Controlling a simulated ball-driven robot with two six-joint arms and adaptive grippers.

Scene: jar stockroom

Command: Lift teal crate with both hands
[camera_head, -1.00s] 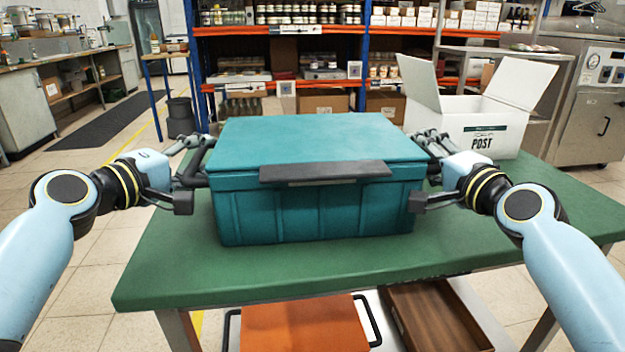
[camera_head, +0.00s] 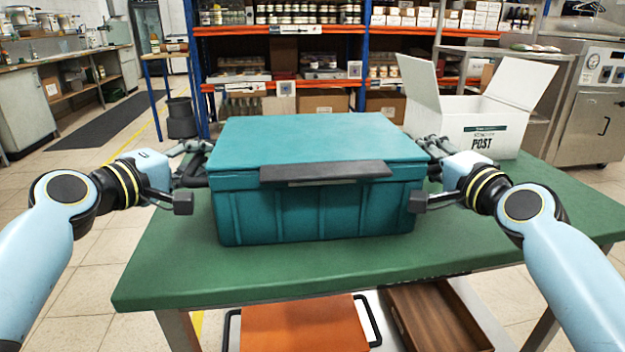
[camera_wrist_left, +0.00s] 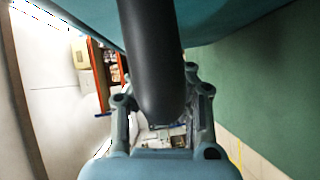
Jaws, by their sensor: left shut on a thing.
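The teal crate (camera_head: 312,210) stands upright on the green table (camera_head: 190,270), its lid down, with a dark grey latch strip (camera_head: 325,172) on the front. My left gripper (camera_head: 196,148) is at the crate's left side, shut on its dark handle. In the left wrist view the dark handle (camera_wrist_left: 155,60) runs between the gripper's fingers (camera_wrist_left: 158,90), below the teal crate side (camera_wrist_left: 225,18). My right gripper (camera_head: 432,142) is at the crate's right side. Its fingertips and the right handle are partly hidden behind the crate, so its grip is unclear.
A white open box marked POST (camera_head: 490,130) stands on the table behind and right of the crate. Stocked shelves (camera_head: 285,60) stand behind. An orange lidded container (camera_head: 300,325) and a brown tray (camera_head: 437,318) are below the table. The table front is clear.

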